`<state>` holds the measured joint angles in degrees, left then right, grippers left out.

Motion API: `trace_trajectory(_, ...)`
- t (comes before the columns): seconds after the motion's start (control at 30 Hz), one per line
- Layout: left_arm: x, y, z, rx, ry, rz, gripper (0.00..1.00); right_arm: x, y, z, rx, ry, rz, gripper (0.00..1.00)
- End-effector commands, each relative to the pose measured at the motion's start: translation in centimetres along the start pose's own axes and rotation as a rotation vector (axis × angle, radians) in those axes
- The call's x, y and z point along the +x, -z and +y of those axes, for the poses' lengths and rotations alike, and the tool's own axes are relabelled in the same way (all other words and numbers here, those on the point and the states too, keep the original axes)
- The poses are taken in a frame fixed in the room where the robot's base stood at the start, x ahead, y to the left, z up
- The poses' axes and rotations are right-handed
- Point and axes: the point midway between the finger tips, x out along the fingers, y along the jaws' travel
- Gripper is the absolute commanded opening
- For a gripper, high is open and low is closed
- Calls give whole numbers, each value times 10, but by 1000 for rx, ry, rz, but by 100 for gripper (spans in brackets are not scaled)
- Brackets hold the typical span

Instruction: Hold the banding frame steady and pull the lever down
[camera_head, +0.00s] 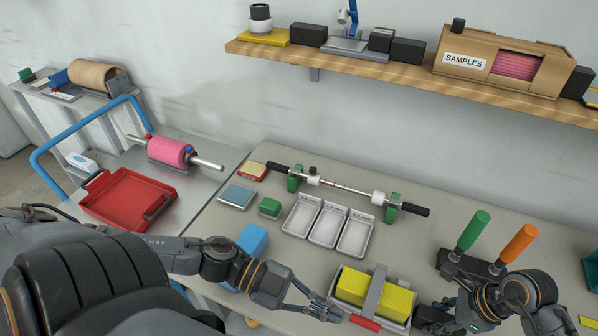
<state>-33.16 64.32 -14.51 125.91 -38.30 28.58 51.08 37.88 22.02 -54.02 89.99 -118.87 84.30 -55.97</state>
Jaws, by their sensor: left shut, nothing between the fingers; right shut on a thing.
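The likely banding frame (379,288) is a grey tray with an upright strap over a yellow block (398,300), at the bottom centre. A red bar (364,323) shows at its front edge. My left gripper (333,312) is shut and empty at the frame's left front corner; I cannot tell whether it touches. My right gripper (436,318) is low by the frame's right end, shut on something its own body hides. Two upright handles, green (473,230) and orange (520,243), stand on a dark base behind my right wrist. I cannot tell which part is the lever.
Three white trays (327,228) and a rod on green stands (294,184) lie behind the frame. A blue block (252,240) is near my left forearm. A red tray (110,196) and pink roll (170,151) are at left. A wall shelf (400,70) runs above. Bare table lies right of the trays.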

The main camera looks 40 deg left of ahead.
Motion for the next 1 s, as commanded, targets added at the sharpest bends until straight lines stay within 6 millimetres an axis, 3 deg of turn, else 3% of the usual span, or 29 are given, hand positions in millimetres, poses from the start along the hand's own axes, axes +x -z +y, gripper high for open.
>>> trace_trajectory(0.4, -44, 0, 2, -3, -1, -1, 0, 0, 0, 0, -1, 1, -1, 0)
trace_trajectory(0.93, -56, 0, 1, 2, -1, 1, 0, 0, 0, 0, -1, 0, -1, 0)
trace_trajectory(0.97, -56, 0, 1, 2, -1, 1, 0, 0, 0, 0, -1, 0, -1, 33)
trace_trajectory(1.0, -56, 0, 1, 2, -1, 1, 0, 0, 0, 0, -1, 0, -1, 42)
